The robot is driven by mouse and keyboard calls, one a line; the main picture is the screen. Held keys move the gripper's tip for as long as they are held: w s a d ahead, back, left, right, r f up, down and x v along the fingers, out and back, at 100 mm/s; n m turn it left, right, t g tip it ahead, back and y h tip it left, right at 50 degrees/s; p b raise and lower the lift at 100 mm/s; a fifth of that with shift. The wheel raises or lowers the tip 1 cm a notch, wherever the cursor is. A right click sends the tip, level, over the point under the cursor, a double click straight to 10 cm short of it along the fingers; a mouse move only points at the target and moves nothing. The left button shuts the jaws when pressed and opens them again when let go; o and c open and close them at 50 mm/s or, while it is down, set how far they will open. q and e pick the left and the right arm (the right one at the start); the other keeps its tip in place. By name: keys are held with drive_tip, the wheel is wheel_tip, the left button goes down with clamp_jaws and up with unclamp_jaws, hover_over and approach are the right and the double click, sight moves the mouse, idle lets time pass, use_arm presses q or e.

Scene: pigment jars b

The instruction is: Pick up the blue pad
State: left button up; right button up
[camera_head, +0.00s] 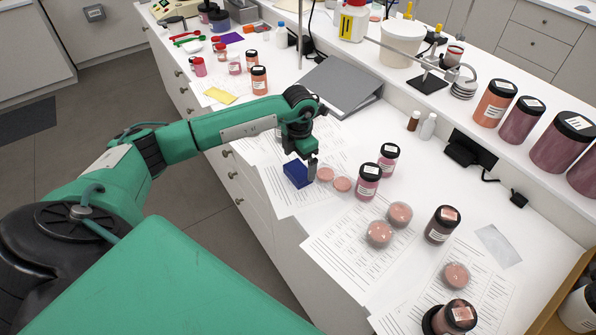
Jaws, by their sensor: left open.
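The blue pad (298,174) is a small dark blue block. It lies on printed paper sheets near the front edge of the white bench, in the middle of the view. My left gripper (312,172) points down at the pad's right side, with its fingertips close beside or over the pad's right edge. It is open. I cannot tell whether a finger touches the pad. My right gripper is not in view.
Two pink powder dishes (342,184) sit just right of the gripper, with black-lidded pink jars (368,184) beyond. A grey binder (338,86) lies behind. A yellow pad (220,95) and more jars stand farther left. Bare paper lies in front of the dishes.

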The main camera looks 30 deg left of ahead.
sight(298, 170)
use_arm(q)
drive_tip(key=f+p, duration=0.2)
drive_tip(key=f, duration=0.1)
drive_tip(key=shift+s+a+f, duration=0.15)
drive_tip(key=shift+a, duration=0.05)
drive_tip(key=shift+f, duration=0.65)
drive_tip(key=c, duration=1)
drive_tip(key=shift+r, duration=0.1)
drive_tip(key=shift+r, duration=0.55)
wheel_tip(298, 170, up, 19)
drive_tip(key=b, duration=0.5)
drive_tip(key=shift+b, duration=0.4)
drive_tip(key=shift+f, duration=0.1)
